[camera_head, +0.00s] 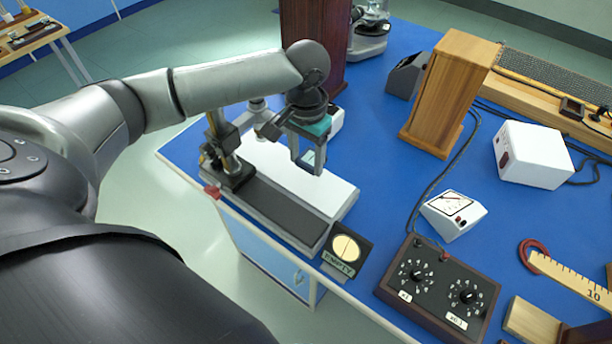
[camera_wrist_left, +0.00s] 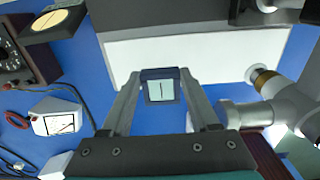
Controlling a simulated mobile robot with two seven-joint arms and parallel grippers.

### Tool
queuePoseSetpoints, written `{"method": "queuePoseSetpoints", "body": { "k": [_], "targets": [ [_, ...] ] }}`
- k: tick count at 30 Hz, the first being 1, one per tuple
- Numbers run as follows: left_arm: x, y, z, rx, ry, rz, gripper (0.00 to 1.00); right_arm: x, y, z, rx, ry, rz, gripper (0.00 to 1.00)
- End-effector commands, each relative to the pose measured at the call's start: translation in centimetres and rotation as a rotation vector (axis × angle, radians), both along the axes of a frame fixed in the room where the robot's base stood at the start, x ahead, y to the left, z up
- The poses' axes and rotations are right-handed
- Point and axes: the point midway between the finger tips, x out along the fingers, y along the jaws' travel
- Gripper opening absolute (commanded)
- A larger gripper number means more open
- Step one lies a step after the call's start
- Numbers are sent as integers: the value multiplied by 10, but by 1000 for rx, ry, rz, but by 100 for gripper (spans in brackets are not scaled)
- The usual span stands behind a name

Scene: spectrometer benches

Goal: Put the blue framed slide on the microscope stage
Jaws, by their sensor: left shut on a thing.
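My left gripper (camera_head: 307,165) is shut on the blue framed slide (camera_wrist_left: 161,88), which has a dark blue frame, a pale pane and a dark line. In the left wrist view the slide sits between the two fingertips (camera_wrist_left: 158,88). In the head view the gripper points down over the right part of a white plate (camera_head: 330,193), and the slide is hard to make out there. The gap to the plate cannot be judged. A microscope (camera_head: 368,42) stands at the back, partly cut off by the top edge; its stage is not clear. My right gripper is not in view.
A black clamp stand (camera_head: 230,165) is left of the gripper. A dark red column (camera_head: 313,35) and a wooden box (camera_head: 448,92) stand behind. A round dial (camera_head: 346,248), a meter (camera_head: 454,214) and a knob box (camera_head: 437,290) are in front and right. Blue bench surface (camera_head: 385,165) is clear right of the plate.

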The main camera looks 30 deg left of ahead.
Motion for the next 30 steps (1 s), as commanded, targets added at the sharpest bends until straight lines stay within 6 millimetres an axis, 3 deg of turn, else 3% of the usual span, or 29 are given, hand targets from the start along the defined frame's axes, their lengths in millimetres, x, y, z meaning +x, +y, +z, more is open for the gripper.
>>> {"method": "queuePoseSetpoints", "body": {
  "k": [8,15,26,27,30],
  "targets": [
    [0,0,-24,1,0,0,7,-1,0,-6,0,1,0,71],
    [0,0,-58,1,0,1,7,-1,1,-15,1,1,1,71],
    [0,0,-60,0,0,0,7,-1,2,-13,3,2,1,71],
    [0,0,-60,0,0,0,64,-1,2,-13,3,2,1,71],
    [0,0,-60,0,-1,0,75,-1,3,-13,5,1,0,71]
  ]
}}
